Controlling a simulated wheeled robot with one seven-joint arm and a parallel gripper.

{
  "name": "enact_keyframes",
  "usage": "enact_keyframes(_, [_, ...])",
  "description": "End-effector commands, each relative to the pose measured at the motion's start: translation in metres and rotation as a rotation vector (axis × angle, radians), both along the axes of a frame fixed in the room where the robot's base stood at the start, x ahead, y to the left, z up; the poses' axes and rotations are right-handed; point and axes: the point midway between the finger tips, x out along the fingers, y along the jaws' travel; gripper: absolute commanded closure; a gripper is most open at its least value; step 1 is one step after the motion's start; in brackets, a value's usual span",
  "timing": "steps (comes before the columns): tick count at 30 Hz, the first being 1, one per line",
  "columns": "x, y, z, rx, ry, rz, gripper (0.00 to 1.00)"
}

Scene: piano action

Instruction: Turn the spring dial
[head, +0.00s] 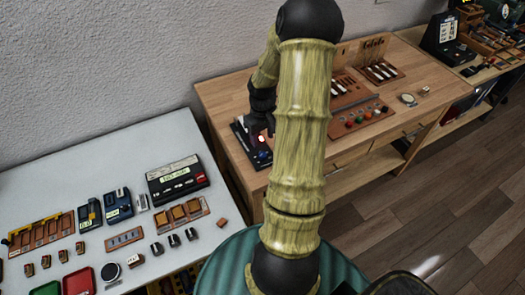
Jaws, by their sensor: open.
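My gripper (262,122) is dark and points down over a dark panel (240,134) at the left front of the wooden bench. My bamboo-like arm reaches across the middle of the view. The jaws are small here and seem empty. A red-white light (262,138) glows just below the fingers, and a small blue spot shows beneath it. I cannot make out the spring dial; it may be on this panel, hidden by my gripper. Whether the fingers touch anything is unclear.
The wooden bench (222,92) also holds a brown board with coloured knobs (358,119), a rack with white keys (379,72) and a small round item (408,99). A white table (180,258) with several small parts and boxes stands at left. Wooden floor (440,215) lies at right.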

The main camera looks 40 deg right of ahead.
Motion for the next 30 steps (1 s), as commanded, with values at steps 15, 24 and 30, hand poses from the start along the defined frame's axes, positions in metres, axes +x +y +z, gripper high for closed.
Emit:
enact_keyframes(15, [0.0,0.0,-0.081,0.0,0.001,0.001,0.51])
enact_keyframes(24, [0.0,0.0,-0.086,-0.001,-0.001,-0.001,0.51])
enact_keyframes(30, [0.0,0.0,-0.086,-0.001,-0.001,-0.001,0.79])
